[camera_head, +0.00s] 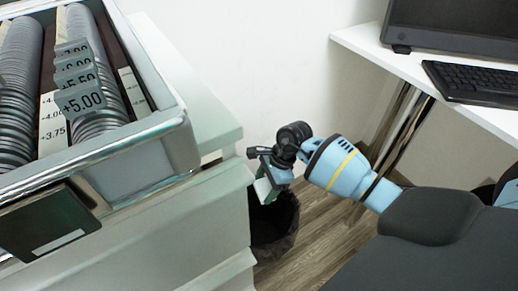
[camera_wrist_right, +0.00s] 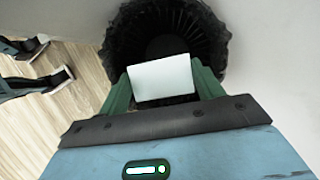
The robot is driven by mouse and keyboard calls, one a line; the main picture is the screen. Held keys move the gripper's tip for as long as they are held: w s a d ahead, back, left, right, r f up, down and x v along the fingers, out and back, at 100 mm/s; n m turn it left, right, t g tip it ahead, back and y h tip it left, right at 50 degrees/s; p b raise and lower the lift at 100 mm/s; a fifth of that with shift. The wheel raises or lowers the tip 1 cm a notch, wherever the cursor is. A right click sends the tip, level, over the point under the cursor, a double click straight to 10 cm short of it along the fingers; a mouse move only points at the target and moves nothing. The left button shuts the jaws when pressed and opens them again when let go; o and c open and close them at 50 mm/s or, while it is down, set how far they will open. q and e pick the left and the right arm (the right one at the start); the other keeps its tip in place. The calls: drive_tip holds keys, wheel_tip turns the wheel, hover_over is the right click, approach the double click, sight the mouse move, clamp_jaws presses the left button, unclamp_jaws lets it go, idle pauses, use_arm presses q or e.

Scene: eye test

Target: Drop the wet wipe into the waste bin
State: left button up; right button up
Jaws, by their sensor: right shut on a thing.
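The waste bin (camera_head: 275,232) is black and stands on the floor beside the pale cabinet. In the right wrist view the bin (camera_wrist_right: 215,40) opens just beyond my fingertips, with a dark inside and a crinkled rim. My right gripper (camera_head: 266,187) is above the bin in the head view. Its green fingers are shut on the wet wipe (camera_wrist_right: 160,78), a flat white rectangle that lies over the dark bin opening in the wrist view. In the head view the wipe is too small to tell clearly from the fingers.
The pale cabinet (camera_head: 205,215) is close at the left of my right gripper and carries a case of lens discs (camera_head: 85,100). A white desk (camera_head: 455,105) with a keyboard (camera_head: 475,82) and monitor is at the right. Wood floor (camera_head: 325,230) shows beside the bin.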

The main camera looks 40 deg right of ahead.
use_arm(q)
drive_tip(key=shift+g, duration=0.3)
drive_tip(key=shift+s+d+f+b, duration=0.15)
drive_tip(key=shift+f+b, duration=0.5)
drive_tip(key=shift+f, duration=0.05)
drive_tip(key=shift+s+d+f+b, duration=0.15)
drive_tip(key=shift+s+f+b, duration=0.05)
drive_tip(key=shift+f+b, duration=0.5)
drive_tip(key=shift+s+d+f+b, duration=0.15)
drive_tip(key=shift+f+b, duration=0.4)
drive_tip(key=shift+f, duration=0.2)
use_arm(e)
drive_tip(key=shift+f, duration=2.95)
drive_tip(key=o, duration=0.9)
drive_tip(key=shift+o, duration=0.2)
drive_tip(key=shift+r, duration=0.1)
